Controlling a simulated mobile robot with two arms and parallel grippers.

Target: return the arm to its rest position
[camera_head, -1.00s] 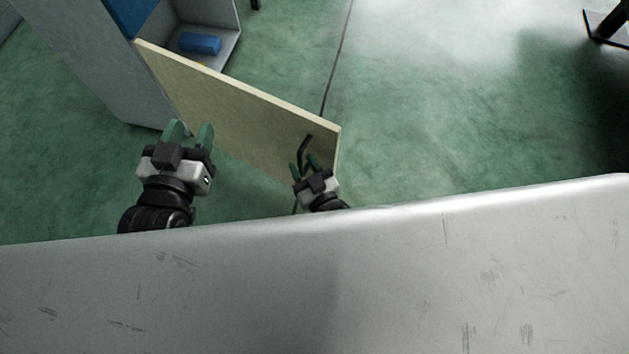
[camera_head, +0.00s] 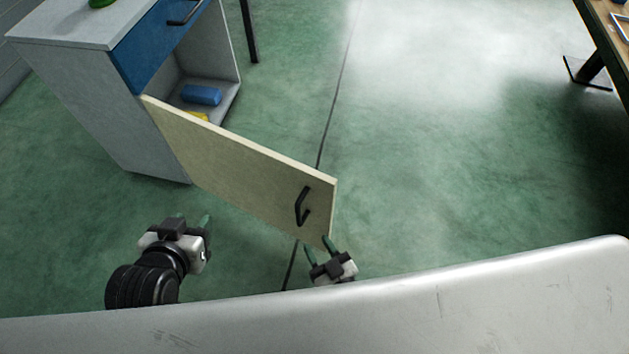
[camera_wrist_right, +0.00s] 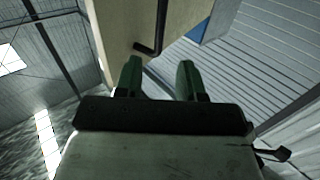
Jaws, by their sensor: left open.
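My left gripper (camera_head: 192,222) is open and empty, over the green floor in front of the cabinet in the head view. My right gripper (camera_head: 319,243) is near the lower outer corner of the open cabinet door (camera_head: 250,175), below its black handle (camera_head: 302,206). In the right wrist view its two green fingers (camera_wrist_right: 158,80) stand apart with nothing between them. The handle also shows there (camera_wrist_right: 150,40), beyond the fingertips and apart from them.
The grey cabinet (camera_head: 130,110) has a blue drawer front (camera_head: 155,45) above the open compartment. A table (camera_head: 607,35) stands at the far right. The floor between is clear.

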